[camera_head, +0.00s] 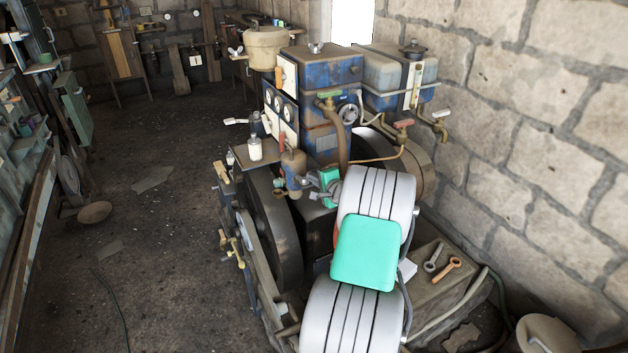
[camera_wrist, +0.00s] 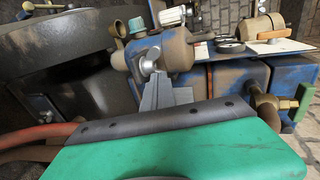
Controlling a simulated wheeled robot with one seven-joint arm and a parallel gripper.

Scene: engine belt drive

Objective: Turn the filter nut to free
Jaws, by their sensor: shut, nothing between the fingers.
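The filter (camera_head: 292,160) is a small blue and copper-brown canister on the near side of the engine. In the wrist view, the filter (camera_wrist: 172,48) lies across the upper middle. A small silvery nut (camera_wrist: 149,61) shows on the filter's near side. My gripper (camera_wrist: 158,77) is shut, its grey fingers empty, with the tips right by the nut. I cannot tell whether they touch it. In the head view my gripper (camera_head: 311,192) is beside the filter's lower end, and the nut is too small to make out there.
The engine's dark flywheel (camera_head: 275,225) stands left of my arm. A copper pipe (camera_head: 375,158) and a red-handled valve (camera_head: 403,125) are to the right. Two wrenches (camera_head: 440,268) lie on the base at right. The stone wall is close on the right; open floor (camera_head: 150,260) lies left.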

